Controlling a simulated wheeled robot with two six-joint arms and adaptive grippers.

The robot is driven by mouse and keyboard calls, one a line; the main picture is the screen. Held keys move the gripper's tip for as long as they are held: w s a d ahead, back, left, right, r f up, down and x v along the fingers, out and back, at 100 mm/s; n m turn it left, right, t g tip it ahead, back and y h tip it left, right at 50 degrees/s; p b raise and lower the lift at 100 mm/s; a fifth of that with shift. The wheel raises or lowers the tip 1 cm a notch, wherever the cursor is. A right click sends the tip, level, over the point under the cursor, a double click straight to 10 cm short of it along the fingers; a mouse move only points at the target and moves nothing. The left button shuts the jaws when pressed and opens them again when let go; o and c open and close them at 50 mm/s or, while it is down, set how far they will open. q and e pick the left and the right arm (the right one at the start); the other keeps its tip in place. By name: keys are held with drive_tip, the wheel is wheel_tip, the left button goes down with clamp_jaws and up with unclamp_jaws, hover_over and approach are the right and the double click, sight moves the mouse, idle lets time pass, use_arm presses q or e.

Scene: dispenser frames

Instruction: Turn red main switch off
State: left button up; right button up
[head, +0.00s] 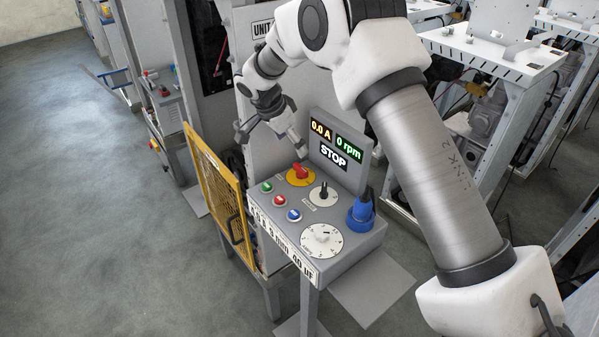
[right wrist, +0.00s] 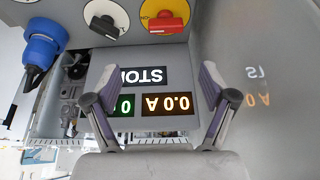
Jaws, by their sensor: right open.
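The red main switch (head: 299,171) is a red handle on a round yellow plate, at the back left of the grey control panel's top. In the right wrist view, which is upside down, the red switch (right wrist: 166,23) shows at the top, its handle lying across the picture. My left gripper is not in view.
The display (head: 333,142) reads 0.0 A, 0 rpm and STOP. Beside the switch are a black knob on a white dial (head: 323,194), green, red and blue buttons, a large white dial (head: 321,239) and a blue plug (head: 361,212). A yellow mesh guard (head: 215,190) stands left.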

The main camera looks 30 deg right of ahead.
approach(300, 167)
drive_tip(key=x, duration=0.2)
drive_tip(key=p+x, duration=0.2)
drive_tip(key=x, duration=0.5)
drive_tip(key=shift+d, duration=0.1)
drive_tip(key=shift+f, duration=0.15)
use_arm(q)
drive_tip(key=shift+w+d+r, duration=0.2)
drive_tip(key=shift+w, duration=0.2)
use_arm(e)
drive_tip(key=shift+s, duration=0.1)
drive_tip(key=c, duration=1.2)
